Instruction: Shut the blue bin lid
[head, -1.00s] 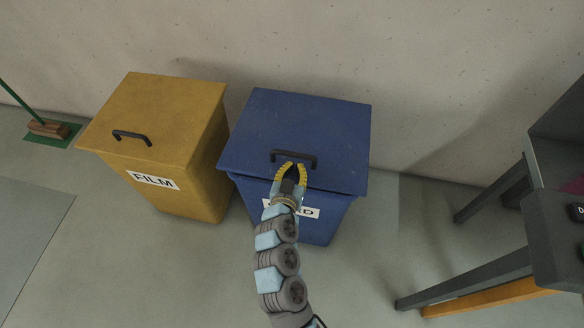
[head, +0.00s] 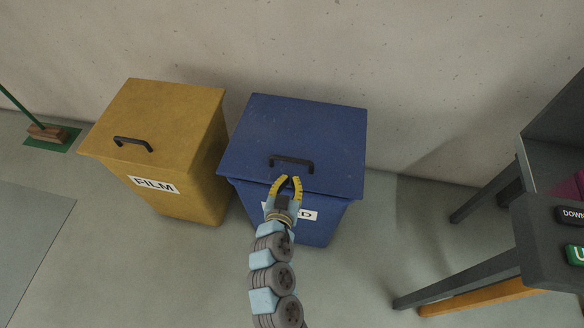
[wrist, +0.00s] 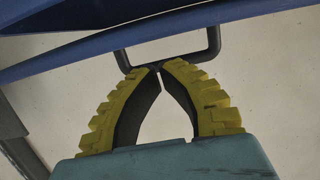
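The blue bin (head: 320,226) stands against the wall with its lid (head: 300,128) lying over its top, near flat. I cannot tell whether a thin gap is left under the front edge. A dark handle (head: 291,161) sits near the lid's front edge. My gripper (head: 289,178), with yellow ribbed fingers, is just in front of and below the handle, partly covering the bin's label.
A yellow bin (head: 182,190) marked FILM stands close on the left. A broom (head: 46,133) is at the far left. A dark table-like station (head: 470,265) with buttons is on the right. The floor in front of the bins is open.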

